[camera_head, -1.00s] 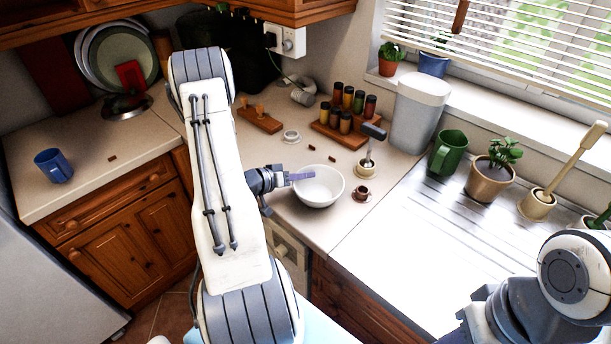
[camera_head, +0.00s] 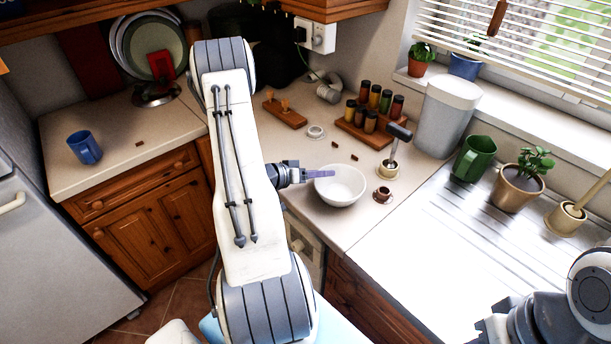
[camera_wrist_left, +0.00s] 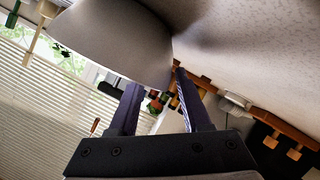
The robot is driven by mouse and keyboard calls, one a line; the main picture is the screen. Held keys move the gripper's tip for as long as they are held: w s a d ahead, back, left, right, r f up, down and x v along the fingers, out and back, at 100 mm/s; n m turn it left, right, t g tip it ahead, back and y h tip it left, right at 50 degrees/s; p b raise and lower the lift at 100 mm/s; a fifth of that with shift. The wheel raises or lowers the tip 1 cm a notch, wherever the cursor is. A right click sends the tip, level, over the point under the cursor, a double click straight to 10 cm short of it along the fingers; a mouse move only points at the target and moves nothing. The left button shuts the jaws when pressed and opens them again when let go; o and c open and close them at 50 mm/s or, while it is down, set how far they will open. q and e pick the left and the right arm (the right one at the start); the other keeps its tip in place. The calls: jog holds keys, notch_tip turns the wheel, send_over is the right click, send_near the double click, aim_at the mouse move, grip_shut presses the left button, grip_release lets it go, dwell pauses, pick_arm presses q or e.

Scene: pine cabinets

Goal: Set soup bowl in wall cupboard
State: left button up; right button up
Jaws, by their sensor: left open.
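The white soup bowl (camera_head: 341,190) stands upright on the counter, left of the sink's drainboard. It also shows large at the top of the left wrist view (camera_wrist_left: 112,42). My left gripper (camera_head: 325,174) reaches in from the left, its fingers at the bowl's left rim. In the left wrist view the open fingers (camera_wrist_left: 160,100) are close to the bowl's wall; I cannot tell whether they touch it. Wooden wall cupboards show only by their lower edges, at the top right (camera_head: 335,22) and top left (camera_head: 75,22).
A small brown cup (camera_head: 382,194) and a pot with a dark-headed tool (camera_head: 389,170) stand right of the bowl. A spice rack (camera_head: 365,135) and a wooden block with pegs (camera_head: 285,114) are behind. A blue mug (camera_head: 84,147) is on the left counter.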

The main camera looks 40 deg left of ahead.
pick_arm(q)
jog(key=b+v, duration=0.1)
jog(key=v, duration=0.9)
jog(key=shift+s, duration=0.1)
jog(key=w, duration=0.2)
jog(key=w+d+m+g+y, duration=0.1)
jog(key=w, duration=0.1)
jog(key=w+d+m+g, duration=0.1)
jog(key=w, duration=0.2)
jog(key=shift+d+r, duration=0.15)
jog(key=shift+d, duration=0.1)
jog(key=r+m+g+y, duration=0.2)
send_over(335, 188)
jog(key=d+r+m+g+y, duration=0.2)
jog(key=d+r, duration=0.2)
jog(key=d, duration=0.8)
jog(key=s+d+r+m+g+h, duration=0.1)
jog(key=s+d+r+m+g, duration=0.1)
jog(key=s+d, duration=0.8)
jog(key=s+d+r+m+g+h, duration=0.1)
jog(key=s+d+m+g, duration=0.2)
jog(key=s+d, duration=0.8)
jog(key=s+g, duration=0.2)
jog(key=s, duration=0.2)
jog(key=shift+s+d+r, duration=0.3)
jog(key=shift+r, duration=0.1)
